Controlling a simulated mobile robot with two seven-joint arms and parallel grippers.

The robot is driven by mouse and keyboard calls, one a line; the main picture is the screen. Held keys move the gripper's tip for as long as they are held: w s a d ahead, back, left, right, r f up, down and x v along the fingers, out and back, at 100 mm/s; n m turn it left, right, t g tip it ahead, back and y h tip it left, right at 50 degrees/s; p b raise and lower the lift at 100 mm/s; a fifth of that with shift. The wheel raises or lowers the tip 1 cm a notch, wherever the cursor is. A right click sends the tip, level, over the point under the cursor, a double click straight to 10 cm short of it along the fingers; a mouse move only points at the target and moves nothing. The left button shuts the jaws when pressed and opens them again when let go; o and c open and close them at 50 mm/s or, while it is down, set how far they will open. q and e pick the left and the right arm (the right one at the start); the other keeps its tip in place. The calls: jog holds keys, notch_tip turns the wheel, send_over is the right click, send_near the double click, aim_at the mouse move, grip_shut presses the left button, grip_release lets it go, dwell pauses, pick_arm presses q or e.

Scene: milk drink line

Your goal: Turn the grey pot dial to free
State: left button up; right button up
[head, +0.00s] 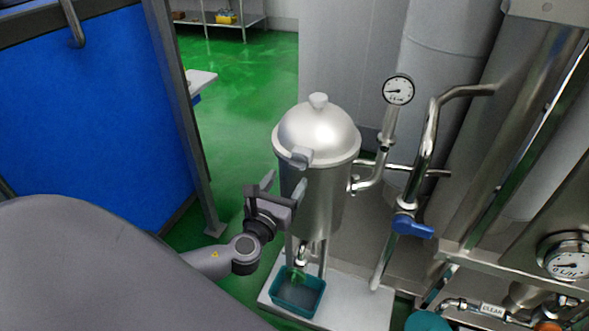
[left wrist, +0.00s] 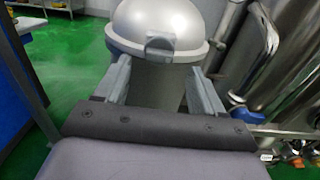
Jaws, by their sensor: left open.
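A steel pot (head: 318,200) with a domed lid (head: 318,130) stands on a pale base. A small grey block, which looks like the pot's dial (head: 301,157), sits at the front of the lid's rim. It also shows in the left wrist view (left wrist: 160,47), at the top centre, beyond my fingers. My left gripper (head: 282,185) is open and empty, just below and in front of the dial, with its fingers pointing up toward the lid. In the left wrist view its fingers (left wrist: 160,75) stand apart, left and right of the pot body. I cannot read any mark on the dial.
A teal bin (head: 299,296) sits under the pot's outlet. Right of the pot are a pressure gauge (head: 398,90), steel pipes and a blue valve handle (head: 412,226). A blue panel (head: 90,110) in a metal frame stands at the left. Green floor is open behind.

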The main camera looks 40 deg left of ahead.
aim_at(296, 167)
pick_arm(q)
jog(key=shift+x, duration=2.95)
jog(key=shift+c, duration=0.3)
jog(key=shift+f, duration=0.1)
jog(key=c, duration=0.9)
